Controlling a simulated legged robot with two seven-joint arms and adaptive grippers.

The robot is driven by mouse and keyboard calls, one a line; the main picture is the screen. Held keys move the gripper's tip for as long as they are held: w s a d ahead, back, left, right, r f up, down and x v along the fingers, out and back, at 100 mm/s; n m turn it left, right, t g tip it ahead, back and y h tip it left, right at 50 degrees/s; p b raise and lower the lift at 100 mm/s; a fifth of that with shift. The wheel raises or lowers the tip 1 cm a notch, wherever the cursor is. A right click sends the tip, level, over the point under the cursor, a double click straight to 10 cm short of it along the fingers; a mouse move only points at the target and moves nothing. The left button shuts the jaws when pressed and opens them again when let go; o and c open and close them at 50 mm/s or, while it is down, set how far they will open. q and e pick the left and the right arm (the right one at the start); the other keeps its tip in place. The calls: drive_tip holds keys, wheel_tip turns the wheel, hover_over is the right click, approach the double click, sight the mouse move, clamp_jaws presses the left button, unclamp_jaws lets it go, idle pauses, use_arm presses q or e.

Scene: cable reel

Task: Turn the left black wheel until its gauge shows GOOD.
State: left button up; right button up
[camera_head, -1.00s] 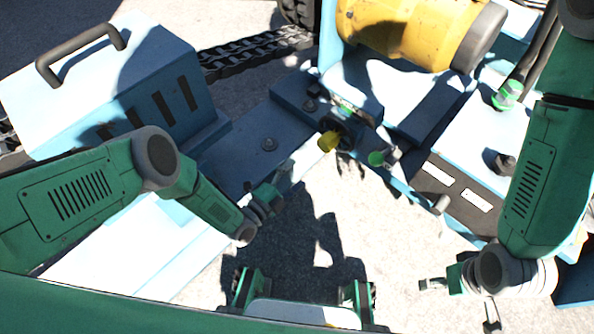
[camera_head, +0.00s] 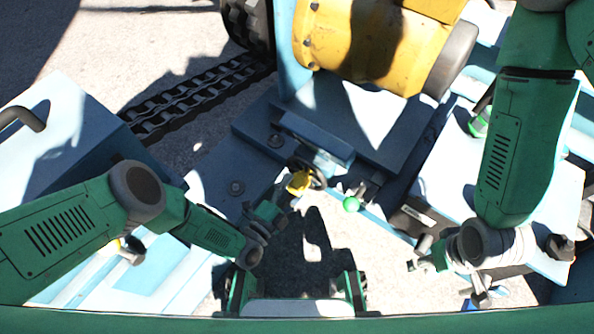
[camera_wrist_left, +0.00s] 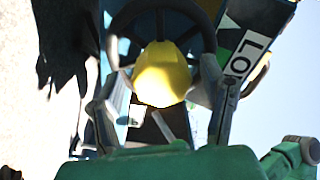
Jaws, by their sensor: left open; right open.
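The black wheel (camera_head: 318,174) sits low on the blue frame, with a yellow part (camera_head: 300,183) in front of it. In the left wrist view the spoked black wheel (camera_wrist_left: 165,22) fills the upper middle, and the yellow part (camera_wrist_left: 162,75) covers its centre. My left gripper (camera_head: 286,203) is open just short of the yellow part; its fingers stand either side of it in the wrist view, with no clear contact. A gauge plate (camera_wrist_left: 245,58) beside the wheel shows "LO" and green; its full reading is cut off. My right gripper (camera_head: 448,282) is open and empty at the right.
A yellow drum (camera_head: 370,45) stands on the blue frame behind the wheel. A green-capped part (camera_head: 351,204) is right of the wheel. A light-blue box (camera_head: 65,135) is at the left, a light-blue cabinet (camera_head: 445,165) at the right. Pale ground shows below the wheel.

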use_arm(q)
drive_tip(key=shift+w+d, duration=0.3)
drive_tip(key=shift+d, duration=0.15)
use_arm(e)
drive_tip(key=shift+w+d, duration=0.25)
drive_tip(key=shift+w, duration=0.1)
use_arm(q)
drive_tip(key=shift+a, duration=0.1)
drive_tip(key=shift+c, duration=0.3)
clamp_jaws()
drive_tip(key=shift+s+r+m+p, duration=0.15)
drive_tip(key=shift+m+p, duration=0.3)
drive_tip(key=shift+m, duration=0.45)
drive_tip(key=shift+f+m+p, duration=0.2)
drive_tip(key=shift+m+p, duration=0.1)
drive_tip(key=shift+m, duration=0.9)
use_arm(e)
drive_tip(key=shift+a+r, duration=0.1)
drive_tip(key=shift+r, duration=0.65)
use_arm(q)
drive_tip(key=shift+o, duration=0.3)
unclamp_jaws()
